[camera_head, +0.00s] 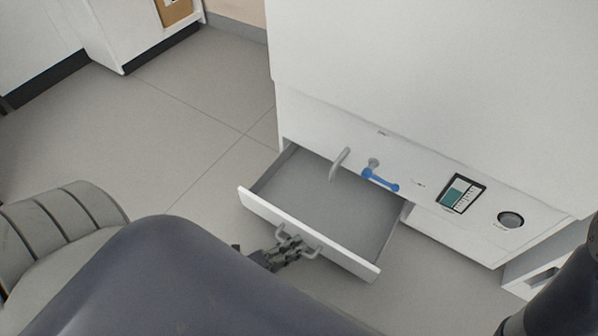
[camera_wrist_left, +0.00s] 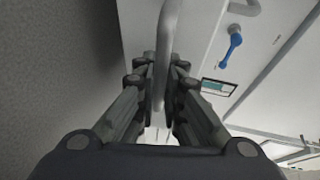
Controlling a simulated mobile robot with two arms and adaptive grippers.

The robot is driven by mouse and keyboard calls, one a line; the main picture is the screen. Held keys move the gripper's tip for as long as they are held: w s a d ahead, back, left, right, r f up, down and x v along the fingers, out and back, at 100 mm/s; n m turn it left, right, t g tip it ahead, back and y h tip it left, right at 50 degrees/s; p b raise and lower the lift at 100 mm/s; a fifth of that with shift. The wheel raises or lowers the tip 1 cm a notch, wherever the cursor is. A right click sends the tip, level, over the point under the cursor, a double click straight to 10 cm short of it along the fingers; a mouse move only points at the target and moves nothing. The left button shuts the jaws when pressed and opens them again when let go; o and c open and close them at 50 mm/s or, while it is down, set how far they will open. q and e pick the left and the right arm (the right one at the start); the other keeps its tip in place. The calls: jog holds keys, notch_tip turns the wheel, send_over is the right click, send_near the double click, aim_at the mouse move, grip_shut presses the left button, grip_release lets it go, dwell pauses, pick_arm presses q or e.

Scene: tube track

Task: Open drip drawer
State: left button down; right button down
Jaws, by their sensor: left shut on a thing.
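The drip drawer (camera_head: 325,202) is a shallow white tray with a grey inside. It stands well out from the lower front of the white cabinet and looks empty. Its grey bar handle (camera_head: 312,252) is on the drawer's front panel. My left gripper (camera_head: 290,245) is at this handle, with its fingers closed around it. In the left wrist view the fingers (camera_wrist_left: 160,95) lie on both sides of a grey bar (camera_wrist_left: 165,55). My right gripper is not in view; a dark arm part shows at the lower right of the head view.
A blue lever (camera_head: 380,180) and a grey spout (camera_head: 339,163) project from the cabinet front above the drawer. A small display (camera_head: 461,194) and a round dark knob (camera_head: 510,220) are to their right. Grey floor (camera_head: 200,110) is clear on the left.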

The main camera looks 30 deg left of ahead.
pick_arm(q)
jog(key=c, duration=2)
grip_release()
jog(key=shift+o, duration=0.2)
jog(key=v, duration=1.2)
jog(key=shift+s, duration=0.1)
